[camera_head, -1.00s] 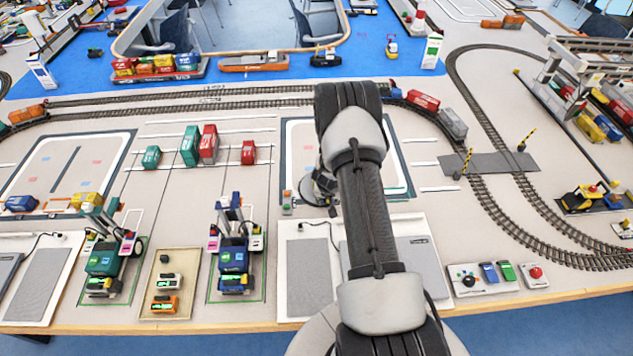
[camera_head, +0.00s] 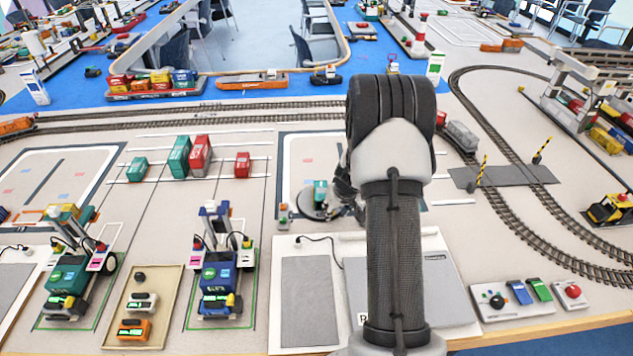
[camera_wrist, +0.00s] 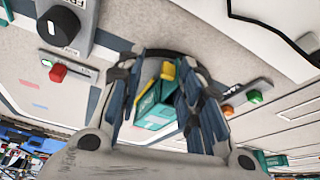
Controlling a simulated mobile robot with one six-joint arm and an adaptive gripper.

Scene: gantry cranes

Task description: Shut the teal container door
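A teal container (camera_head: 320,192) stands on a dark round base on the marked mat, just left of my arm in the head view. It also shows in the wrist view (camera_wrist: 152,112), with white marks on its side, beyond and between my fingers. A yellow part lies across its upper edge; I cannot tell whether it belongs to the container. My gripper (camera_wrist: 160,85) is open, its two dark blue fingers apart on either side of the container. In the head view my gripper (camera_head: 345,198) is mostly hidden by my arm. The door and its angle are not clear.
Other containers, teal (camera_head: 137,168) and red (camera_head: 242,165), stand left on the mat. A black knob (camera_wrist: 59,26), a red button (camera_wrist: 58,72) and a green button (camera_wrist: 254,97) lie close around my gripper. Toy cranes (camera_head: 216,270) stand front left.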

